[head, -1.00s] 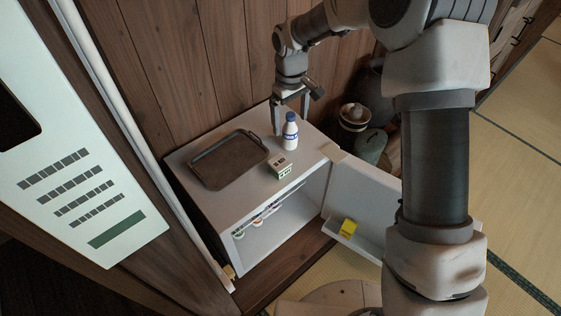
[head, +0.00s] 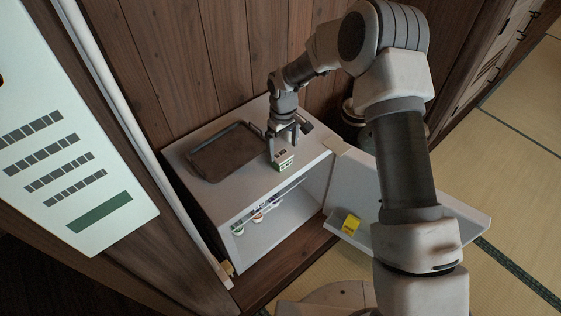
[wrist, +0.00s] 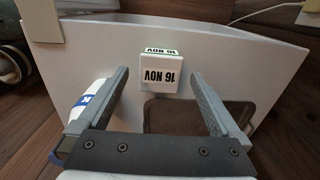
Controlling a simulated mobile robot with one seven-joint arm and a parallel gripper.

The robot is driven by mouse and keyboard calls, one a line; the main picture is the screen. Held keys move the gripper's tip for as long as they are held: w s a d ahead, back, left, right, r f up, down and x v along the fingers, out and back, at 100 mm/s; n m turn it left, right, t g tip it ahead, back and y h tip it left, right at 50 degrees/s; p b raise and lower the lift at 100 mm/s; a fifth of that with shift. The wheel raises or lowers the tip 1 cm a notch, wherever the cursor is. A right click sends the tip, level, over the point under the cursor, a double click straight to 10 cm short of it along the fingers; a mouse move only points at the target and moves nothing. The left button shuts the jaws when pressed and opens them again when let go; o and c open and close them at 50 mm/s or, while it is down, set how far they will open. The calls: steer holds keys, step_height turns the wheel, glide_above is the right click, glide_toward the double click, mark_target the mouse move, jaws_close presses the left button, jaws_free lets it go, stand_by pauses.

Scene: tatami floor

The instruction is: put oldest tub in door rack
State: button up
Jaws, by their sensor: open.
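Several small tubs (head: 258,217) sit inside the open white fridge (head: 222,195), partly hidden under its top edge; I cannot read their dates. The door rack (head: 370,240) is along the bottom of the open door, at right. A date block (head: 285,161) stands on the fridge top; in the wrist view it (wrist: 162,75) reads 16 NOV. My gripper (head: 283,152) is open and empty above the fridge top, close to the block. In the wrist view the block shows between my fingers (wrist: 160,85), apart from both.
A yellow box (head: 350,224) sits in the door rack. A dark tray (head: 226,152) lies on the fridge top. Wooden walls stand close behind.

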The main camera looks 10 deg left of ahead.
mark_target(283, 155)
steer(key=shift+f+b, duration=1.3)
steer(key=shift+f, duration=1.5)
steer(key=shift+r, duration=0.1)
jaws_close()
steer(key=shift+r+p, duration=0.3)
steer(key=shift+r, duration=0.2)
steer(key=r, duration=0.1)
steer(key=r+p, duration=0.2)
steer(key=r, duration=0.1)
steer(key=shift+d, duration=0.25)
steer(key=s+d+r+p, duration=0.1)
steer(key=d+r+p, duration=0.2)
steer(key=d, duration=0.8)
step_height(283, 155, up, 3)
steer(key=shift+s+f, duration=0.1)
steer(key=shift+s, duration=0.3)
